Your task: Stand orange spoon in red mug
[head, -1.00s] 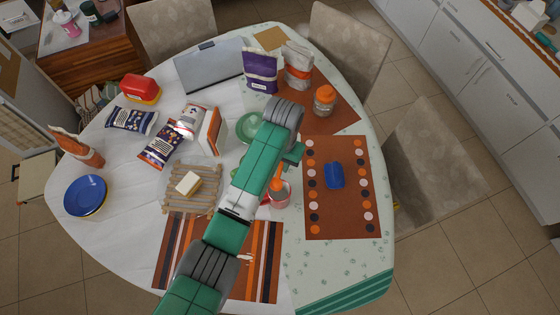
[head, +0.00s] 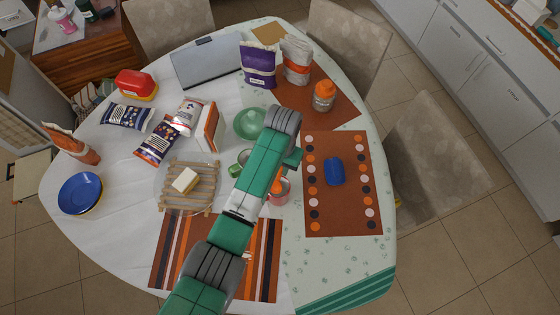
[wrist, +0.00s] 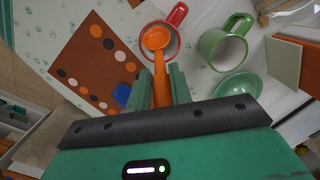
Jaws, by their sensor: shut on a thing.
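The orange spoon (wrist: 157,62) is between my gripper's (wrist: 161,84) two green fingers, which are shut on its handle. Its bowl points away from my gripper and overlaps the opening of the red mug (wrist: 176,14) in the wrist view. I cannot tell how far the bowl reaches inside the mug. In the head view the red mug (head: 279,197) stands on the table just right of my forearm, with the orange spoon (head: 277,186) at its top. My arm partly hides the mug there, and my fingertips are hard to make out.
A green mug (wrist: 221,47) and green bowl (wrist: 238,88) stand close to the red mug. A brown dotted placemat (head: 320,210) with a blue object (head: 335,171) lies to the right in the head view. A wooden rack (head: 200,199) with a butter-like block is left of my arm.

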